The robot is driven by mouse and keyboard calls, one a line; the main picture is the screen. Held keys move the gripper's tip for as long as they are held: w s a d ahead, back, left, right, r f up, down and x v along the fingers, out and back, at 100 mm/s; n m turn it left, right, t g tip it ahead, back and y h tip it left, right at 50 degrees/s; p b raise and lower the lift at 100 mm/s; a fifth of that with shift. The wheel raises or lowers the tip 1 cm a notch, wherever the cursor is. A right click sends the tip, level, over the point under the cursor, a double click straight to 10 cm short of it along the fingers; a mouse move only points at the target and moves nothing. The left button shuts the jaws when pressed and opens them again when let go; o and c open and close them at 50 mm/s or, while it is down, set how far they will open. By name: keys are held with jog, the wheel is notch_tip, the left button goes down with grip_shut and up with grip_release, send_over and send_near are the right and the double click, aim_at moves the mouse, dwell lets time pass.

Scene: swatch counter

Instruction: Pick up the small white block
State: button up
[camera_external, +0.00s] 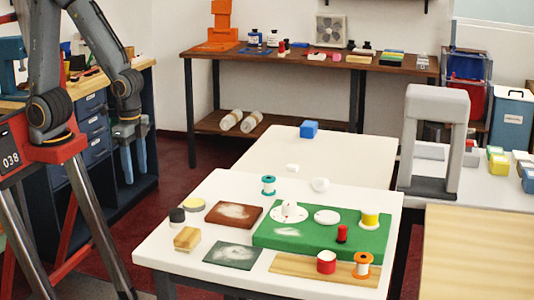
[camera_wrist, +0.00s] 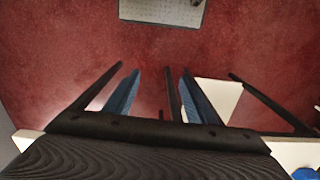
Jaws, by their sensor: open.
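A small white block (camera_external: 292,168) lies on the near part of the rear white table, left of a white round piece. My gripper (camera_external: 134,182) hangs fingers down at the left, well to the left of both white tables and far from the block. Its two blue fingers are apart with nothing between them. In the wrist view my gripper (camera_wrist: 158,72) is also open and empty above red floor, and the block is not seen there.
The front white table (camera_external: 165,245) holds a green mat (camera_external: 265,238), spools, discs and dark plates. A blue block (camera_external: 309,129) sits farther back on the rear table (camera_external: 345,150). A grey arch (camera_external: 436,105) stands to the right. Blue drawers (camera_external: 91,125) are near my gripper.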

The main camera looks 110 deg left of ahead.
jog(key=w+a+r+m, duration=0.1)
jog(key=w+a+m, duration=0.1)
jog(key=w, duration=0.4)
jog(key=w+a+r+m+y+p, duration=0.1)
jog(key=w+a+m, duration=0.2)
jog(key=w, duration=0.4)
jog(key=w+a+r+m+p, duration=0.1)
jog(key=w+a+m, duration=0.2)
jog(key=w, duration=0.3)
jog(key=shift+w+a, duration=0.35)
jog(key=shift+w, duration=0.05)
jog(key=w+a+m+y+p, duration=0.2)
jog(key=w+a+m, duration=0.4)
jog(key=w+a, duration=0.4)
jog(key=m+y+p, duration=0.1)
jog(key=m+p, duration=0.1)
jog(key=m, duration=0.3)
send_near(292, 166)
jog(key=shift+p+x, duration=0.9)
jog(key=shift+x, duration=3)
jog(key=c, duration=1.1)
